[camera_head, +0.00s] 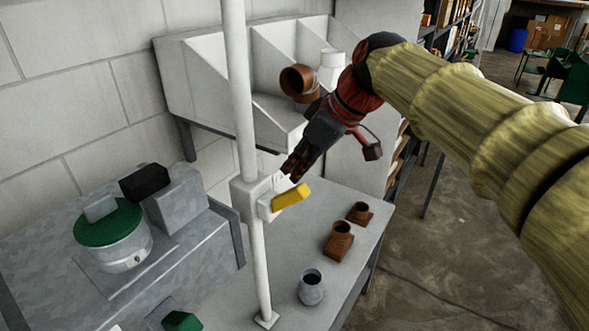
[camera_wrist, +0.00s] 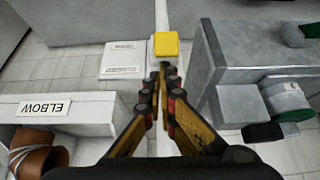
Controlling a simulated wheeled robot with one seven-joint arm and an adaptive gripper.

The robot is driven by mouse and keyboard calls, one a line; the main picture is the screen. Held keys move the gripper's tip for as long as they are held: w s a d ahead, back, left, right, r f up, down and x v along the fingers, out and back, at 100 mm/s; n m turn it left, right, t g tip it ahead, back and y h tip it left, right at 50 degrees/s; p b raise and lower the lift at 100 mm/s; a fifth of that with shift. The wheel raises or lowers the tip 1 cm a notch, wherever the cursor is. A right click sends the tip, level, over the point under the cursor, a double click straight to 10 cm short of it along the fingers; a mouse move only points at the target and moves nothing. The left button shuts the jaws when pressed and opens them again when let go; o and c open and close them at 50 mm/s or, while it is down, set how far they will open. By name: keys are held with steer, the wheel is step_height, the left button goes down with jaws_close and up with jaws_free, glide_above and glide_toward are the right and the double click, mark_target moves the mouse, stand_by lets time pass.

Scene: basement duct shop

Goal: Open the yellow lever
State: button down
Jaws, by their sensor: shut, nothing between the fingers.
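The yellow lever (camera_head: 291,197) sticks out to the right and slightly up from a white box (camera_head: 254,195) on a vertical white pole (camera_head: 241,100). In the wrist view the yellow lever (camera_wrist: 166,45) is a small block just beyond my fingertips. My gripper (camera_head: 290,171) is shut and empty, pointing down and left. In the head view its tips are just above the lever and near the box. In the wrist view the gripper (camera_wrist: 161,75) has its tips together, in front of the pole. I cannot tell whether they touch the lever or box.
A grey table below holds a grey cup (camera_head: 311,287) and brown fittings (camera_head: 338,241). White bins (camera_head: 190,70) with a brown elbow (camera_head: 299,82) stand behind. A green-lidded pot (camera_head: 112,232) sits at left. Open floor (camera_head: 450,250) lies to the right.

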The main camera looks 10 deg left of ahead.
steer(key=shift+s+d+f+b, duration=0.15)
steer(key=shift+d+f+b, duration=0.1)
steer(key=shift+b, duration=0.35)
